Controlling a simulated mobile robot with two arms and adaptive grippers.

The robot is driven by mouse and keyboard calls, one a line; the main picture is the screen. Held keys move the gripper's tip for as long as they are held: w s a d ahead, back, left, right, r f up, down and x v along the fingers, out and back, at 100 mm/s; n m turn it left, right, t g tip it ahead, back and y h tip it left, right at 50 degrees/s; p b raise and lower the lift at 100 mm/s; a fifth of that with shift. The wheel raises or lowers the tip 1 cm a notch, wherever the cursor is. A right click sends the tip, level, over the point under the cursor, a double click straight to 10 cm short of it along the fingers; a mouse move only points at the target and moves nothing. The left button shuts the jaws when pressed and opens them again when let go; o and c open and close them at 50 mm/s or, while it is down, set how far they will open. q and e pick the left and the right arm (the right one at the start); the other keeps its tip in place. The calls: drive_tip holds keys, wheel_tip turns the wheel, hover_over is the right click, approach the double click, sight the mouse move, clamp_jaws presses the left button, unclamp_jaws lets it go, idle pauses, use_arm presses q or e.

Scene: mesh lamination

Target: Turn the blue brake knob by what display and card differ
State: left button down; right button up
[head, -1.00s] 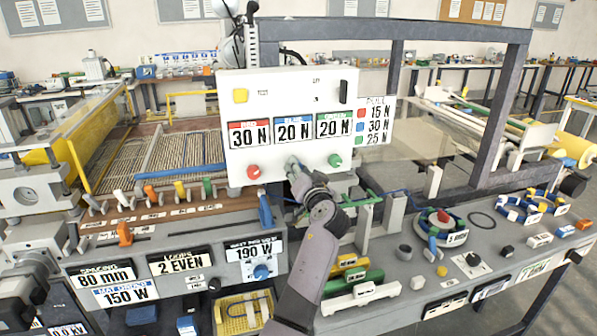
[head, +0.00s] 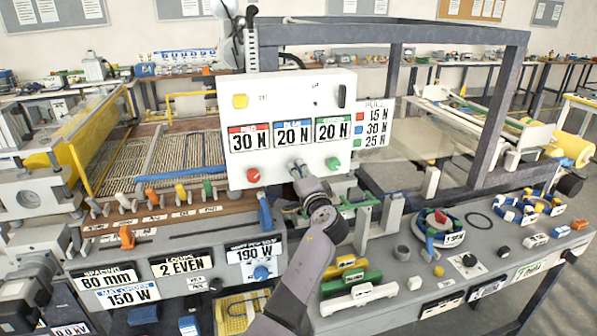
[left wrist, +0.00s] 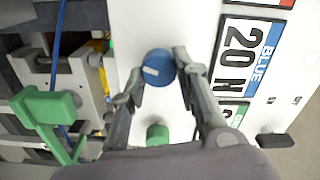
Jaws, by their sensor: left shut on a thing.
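The white brake panel (head: 290,92) has three displays. The red display (head: 248,137) reads 30 N, the blue display (head: 293,132) reads 20 N and the green display (head: 333,127) reads 20 N. The card (head: 374,123) beside it lists red 15 N, blue 30 N and green 25 N. The blue knob (left wrist: 158,68) sits between my left gripper's fingers (left wrist: 160,72) in the left wrist view, with a white pointer mark on it. In the head view my left gripper (head: 298,168) hides that knob. My right gripper is not in view.
The red knob (head: 253,175) is left of my gripper and the green knob (head: 333,163) is close on its right. A green clamp (head: 358,203) stands below the panel.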

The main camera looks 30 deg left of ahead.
use_arm(q)
drive_tip(key=shift+d+m, duration=0.1)
drive_tip(key=shift+m, duration=0.2)
idle(0.4)
drive_tip(key=c, duration=1.2)
unclamp_jaws()
drive_tip(key=shift+w, duration=0.1)
drive_tip(key=shift+c, duration=0.2)
drive_tip(key=v, duration=1.2)
